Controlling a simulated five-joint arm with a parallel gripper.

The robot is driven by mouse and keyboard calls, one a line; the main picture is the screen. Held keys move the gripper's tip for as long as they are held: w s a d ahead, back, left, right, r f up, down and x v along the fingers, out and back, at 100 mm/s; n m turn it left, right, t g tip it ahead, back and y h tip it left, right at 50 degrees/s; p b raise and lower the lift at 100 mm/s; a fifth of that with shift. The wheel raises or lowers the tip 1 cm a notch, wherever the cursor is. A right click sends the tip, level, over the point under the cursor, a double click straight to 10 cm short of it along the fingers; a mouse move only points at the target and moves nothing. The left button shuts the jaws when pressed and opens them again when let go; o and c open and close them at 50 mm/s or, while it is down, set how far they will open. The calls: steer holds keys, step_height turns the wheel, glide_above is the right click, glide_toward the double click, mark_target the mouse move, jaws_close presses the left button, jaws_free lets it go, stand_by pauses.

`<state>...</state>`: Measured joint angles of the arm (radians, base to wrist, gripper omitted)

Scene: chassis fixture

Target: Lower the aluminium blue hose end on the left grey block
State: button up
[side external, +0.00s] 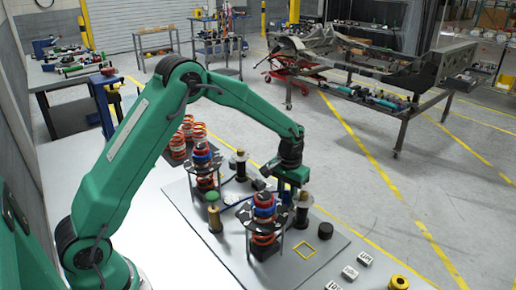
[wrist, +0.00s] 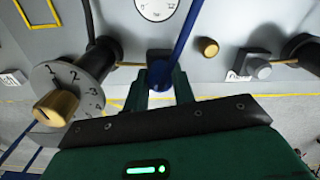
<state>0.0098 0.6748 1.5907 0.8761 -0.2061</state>
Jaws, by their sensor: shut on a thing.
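My gripper (wrist: 160,88) is shut on the blue hose end (wrist: 160,74), seen at the lower middle of the wrist view. A blue hose (wrist: 185,32) runs from it up and to the right. A dark block (wrist: 158,55) shows just beyond the hose end; I cannot tell whether they touch. A small grey block (wrist: 257,66) sits to the right of my gripper, apart from it. I cannot tell which one is the left grey block. In the side view my gripper (side external: 290,180) is low over the fixture plate, among the posts; the hose end is too small to make out there.
A numbered dial with a brass knob (wrist: 57,107) stands close left in the wrist view. A round gauge (wrist: 157,8) lies at the top. In the side view, spring stands (side external: 264,225) and a brass-coloured post (side external: 214,215) are near my gripper. The plate's front right has free room.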

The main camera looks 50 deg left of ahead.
steer(key=shift+f, duration=0.1)
steer(key=o, duration=1.1)
steer(key=shift+r, duration=3.5)
